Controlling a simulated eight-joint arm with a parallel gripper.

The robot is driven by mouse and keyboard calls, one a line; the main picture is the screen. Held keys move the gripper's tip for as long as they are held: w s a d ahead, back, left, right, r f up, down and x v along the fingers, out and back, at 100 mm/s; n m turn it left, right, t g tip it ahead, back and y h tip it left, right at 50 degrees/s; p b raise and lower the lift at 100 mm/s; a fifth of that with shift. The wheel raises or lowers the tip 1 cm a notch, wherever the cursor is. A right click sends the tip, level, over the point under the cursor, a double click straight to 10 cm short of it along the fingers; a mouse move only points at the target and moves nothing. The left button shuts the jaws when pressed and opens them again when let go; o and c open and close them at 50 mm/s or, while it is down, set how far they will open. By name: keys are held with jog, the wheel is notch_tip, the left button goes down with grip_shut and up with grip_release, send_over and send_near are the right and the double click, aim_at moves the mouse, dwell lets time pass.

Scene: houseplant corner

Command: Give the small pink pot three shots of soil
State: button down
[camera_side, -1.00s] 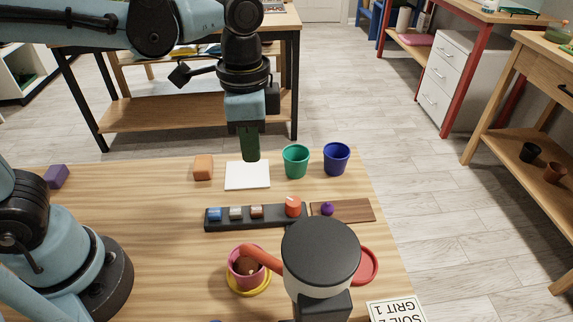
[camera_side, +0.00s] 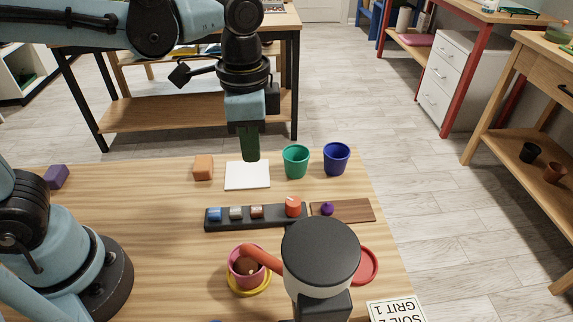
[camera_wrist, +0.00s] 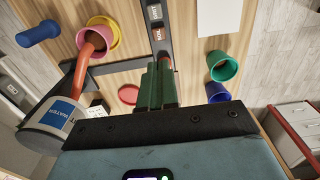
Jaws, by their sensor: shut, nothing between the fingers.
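The small pink pot (camera_side: 234,272) sits on a yellow saucer (camera_side: 264,284) at the front of the table, with brown material inside. An orange-red spout (camera_side: 263,258) from a dark-lidded dispenser (camera_side: 320,250) reaches over it. In the wrist view the pink pot (camera_wrist: 85,38) shows at upper left, and the dispenser (camera_wrist: 45,125) bears a WATER label. A black panel (camera_side: 232,225) behind the pot carries blue, white and brown labelled blocks and an orange-red knob (camera_side: 293,207). My gripper (camera_side: 250,158) is shut and empty, above the white pad (camera_side: 247,180), away from the pot.
Green (camera_side: 295,162) and blue (camera_side: 336,159) pots stand right of the pad, an orange block (camera_side: 203,168) left. A purple knob (camera_side: 327,209) sits on a brown board (camera_side: 355,211). A red saucer (camera_side: 368,266) and a soil-and-grit card (camera_side: 397,312) lie front right. The table's left middle is clear.

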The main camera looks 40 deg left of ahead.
aim_at(253, 212)
dwell(0.7)
jog(key=shift+s+f+m+t+h, duration=0.25)
jog(key=shift+f+m+t, duration=0.1)
jog(key=shift+t, duration=1.15)
jog(key=shift+s+f+m+t+h, duration=0.25)
jog(key=shift+f+t, duration=0.15)
jog(key=shift+t, duration=1.1)
jog(key=shift+s+f+m+t+h, duration=0.2)
jog(key=shift+f+m+t, duration=0.15)
jog(key=shift+t, duration=1.15)
jog(key=shift+f, duration=0.15)
jog(key=shift+f, duration=4.15)
